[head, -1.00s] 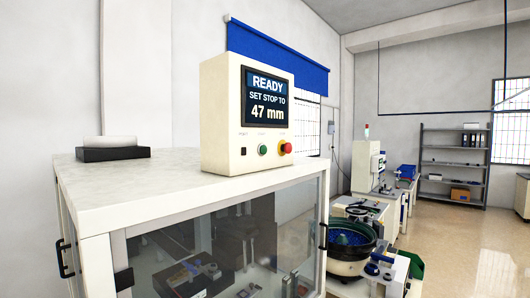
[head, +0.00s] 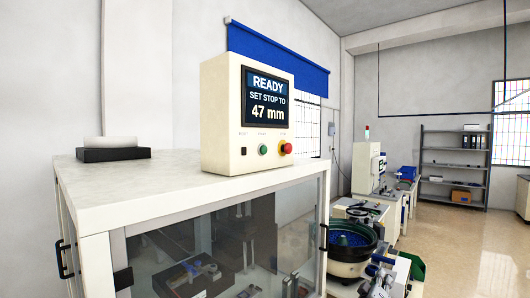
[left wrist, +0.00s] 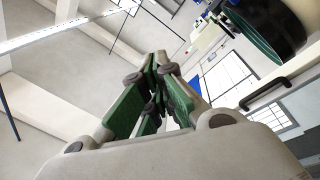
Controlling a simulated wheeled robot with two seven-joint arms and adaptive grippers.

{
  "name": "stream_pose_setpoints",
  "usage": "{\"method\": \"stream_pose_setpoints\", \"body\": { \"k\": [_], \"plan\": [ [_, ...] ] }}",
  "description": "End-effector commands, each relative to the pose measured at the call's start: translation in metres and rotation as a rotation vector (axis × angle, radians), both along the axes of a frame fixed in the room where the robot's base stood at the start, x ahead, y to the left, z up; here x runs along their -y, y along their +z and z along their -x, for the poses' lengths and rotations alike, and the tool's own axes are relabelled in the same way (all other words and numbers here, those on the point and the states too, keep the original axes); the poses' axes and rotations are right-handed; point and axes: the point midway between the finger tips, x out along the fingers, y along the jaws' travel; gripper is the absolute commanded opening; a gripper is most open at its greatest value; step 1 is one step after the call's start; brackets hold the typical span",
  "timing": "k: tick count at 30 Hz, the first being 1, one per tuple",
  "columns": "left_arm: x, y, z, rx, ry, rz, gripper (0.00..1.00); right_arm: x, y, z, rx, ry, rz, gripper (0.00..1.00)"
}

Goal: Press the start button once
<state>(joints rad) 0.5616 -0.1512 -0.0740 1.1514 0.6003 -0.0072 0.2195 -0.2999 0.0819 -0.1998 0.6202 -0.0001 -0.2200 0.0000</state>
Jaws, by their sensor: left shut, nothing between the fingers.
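The white control box (head: 222,118) stands on the cabinet top. Its screen (head: 267,98) reads "READY, SET STOP TO 47 mm". The small labels are unreadable. Nothing touches the buttons. My left gripper (left wrist: 156,62) shows in the left wrist view, its green-padded fingers together and empty. I cannot clearly make it out in the head view. My right gripper is not in view.
The white cabinet (head: 110,190) has glass panels and black handles. A black block with a white top (head: 113,148) lies on it at the left. A bowl feeder (head: 349,247) stands to the right. Grey shelves (head: 455,160) stand at the back. The floor at the right is clear.

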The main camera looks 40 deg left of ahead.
Motion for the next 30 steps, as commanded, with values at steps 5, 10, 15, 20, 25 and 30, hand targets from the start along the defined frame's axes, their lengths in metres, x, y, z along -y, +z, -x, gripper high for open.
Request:
{"method": "stream_pose_setpoints", "body": {
  "k": [5,10,15,20,25,30],
  "plan": [
    [-0.004,0.053,-0.002,0.076,0.005,0.108,0.0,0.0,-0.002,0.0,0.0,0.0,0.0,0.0],
    [-0.01,0.101,0.0,0.146,0.002,0.217,0.0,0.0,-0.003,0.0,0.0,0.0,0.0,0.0],
    [-0.018,0.148,0.005,0.217,-0.005,0.334,0.0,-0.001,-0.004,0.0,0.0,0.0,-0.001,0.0],
    [-0.027,0.192,0.013,0.285,-0.017,0.454,0.0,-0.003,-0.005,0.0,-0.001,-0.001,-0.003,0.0],
    [-0.039,0.237,0.026,0.358,-0.037,0.591,0.0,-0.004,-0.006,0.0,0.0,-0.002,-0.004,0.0],
    [-0.053,0.28,0.041,0.434,-0.066,0.742,0.0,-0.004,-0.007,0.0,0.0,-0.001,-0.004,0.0]
  ]
}}
